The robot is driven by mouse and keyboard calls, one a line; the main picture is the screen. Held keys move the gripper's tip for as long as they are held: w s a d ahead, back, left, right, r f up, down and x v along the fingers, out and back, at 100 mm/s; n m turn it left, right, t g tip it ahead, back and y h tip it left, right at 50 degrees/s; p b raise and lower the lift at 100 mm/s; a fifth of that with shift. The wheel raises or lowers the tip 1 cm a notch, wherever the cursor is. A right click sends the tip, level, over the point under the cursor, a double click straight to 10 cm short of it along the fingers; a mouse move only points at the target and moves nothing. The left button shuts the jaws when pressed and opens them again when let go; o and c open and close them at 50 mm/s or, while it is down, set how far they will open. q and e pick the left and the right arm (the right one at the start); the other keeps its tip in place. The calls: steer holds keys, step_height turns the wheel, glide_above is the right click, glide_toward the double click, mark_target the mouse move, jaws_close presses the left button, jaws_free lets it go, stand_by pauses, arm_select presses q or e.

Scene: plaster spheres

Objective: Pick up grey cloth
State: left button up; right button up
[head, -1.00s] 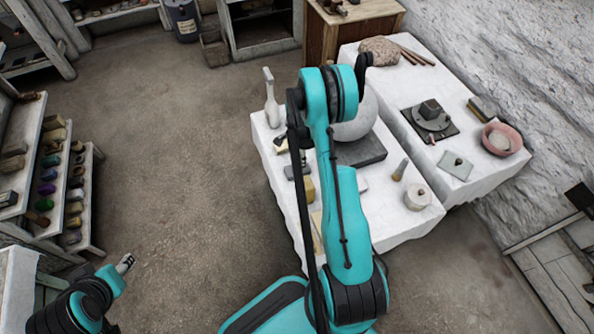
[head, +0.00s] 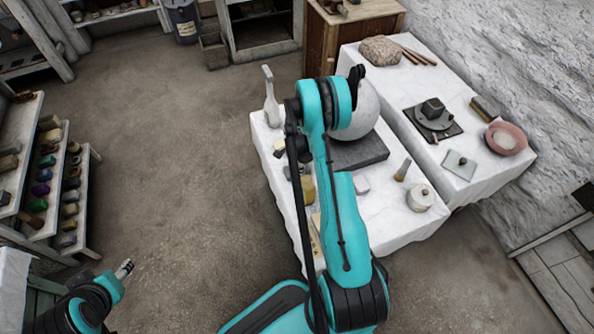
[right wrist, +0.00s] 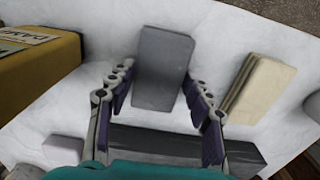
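A smooth grey rectangular piece (right wrist: 163,68) lies on the white-covered table in the right wrist view, probably the grey cloth, though its folds do not show. My right gripper (right wrist: 164,78) is open, with one finger on each side of the piece's near part. I cannot tell whether the fingers touch it. My left gripper (head: 124,268) is at the lower left, away from the table, too small to judge.
A yellow box (right wrist: 38,68) is on the left and a folded beige cloth (right wrist: 257,88) on the right. A dark slab (right wrist: 180,143) lies below the fingers.

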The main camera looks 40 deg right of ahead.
steer(key=shift+r, duration=0.1)
step_height(320, 180, up, 10)
steer(key=p, duration=0.4)
